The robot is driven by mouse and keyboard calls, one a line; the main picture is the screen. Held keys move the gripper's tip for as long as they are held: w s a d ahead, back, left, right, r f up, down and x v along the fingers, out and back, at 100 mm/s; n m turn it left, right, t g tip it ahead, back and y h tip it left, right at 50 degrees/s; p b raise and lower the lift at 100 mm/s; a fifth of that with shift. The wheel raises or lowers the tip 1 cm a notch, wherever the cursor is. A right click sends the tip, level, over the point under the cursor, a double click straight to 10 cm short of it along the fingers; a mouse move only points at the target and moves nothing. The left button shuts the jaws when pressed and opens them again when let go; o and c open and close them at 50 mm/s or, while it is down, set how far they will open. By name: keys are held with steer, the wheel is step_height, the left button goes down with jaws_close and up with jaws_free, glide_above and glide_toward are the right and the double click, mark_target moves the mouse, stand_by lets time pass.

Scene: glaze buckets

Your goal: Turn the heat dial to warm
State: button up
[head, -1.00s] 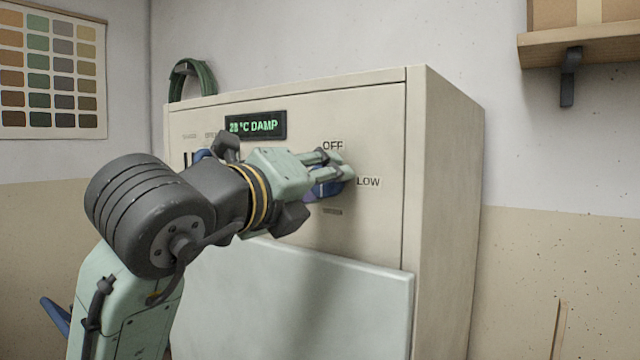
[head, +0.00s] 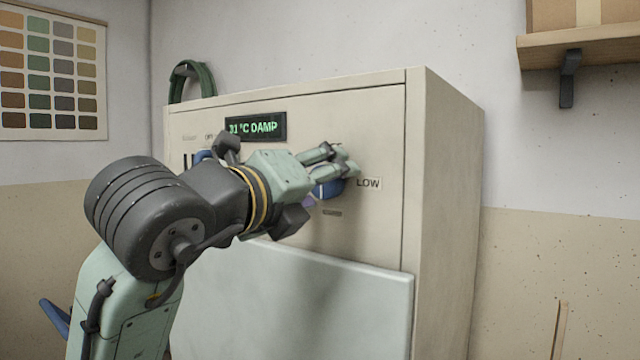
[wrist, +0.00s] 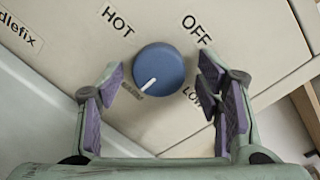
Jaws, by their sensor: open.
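The blue round heat dial (wrist: 160,70) is on the cabinet's front panel. In the wrist view its white pointer line points to the lower left, at a small label (wrist: 132,91) that is partly covered and too small to read. The HOT label (wrist: 118,20), OFF label (wrist: 196,28) and LOW label (wrist: 193,100) sit around the dial. In the head view the dial (head: 329,189) is partly hidden by my gripper (head: 338,160). My gripper (wrist: 162,72) is open, with purple-padded fingers on either side of the dial; a gap shows between pads and dial.
A display (head: 256,127) above reads a temperature and DAMP. A pale panel (head: 310,295) juts out below the dial. A green coil (head: 192,80) is at the cabinet's top left, and a wall shelf (head: 575,48) is at the right.

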steer(key=v, duration=1.2)
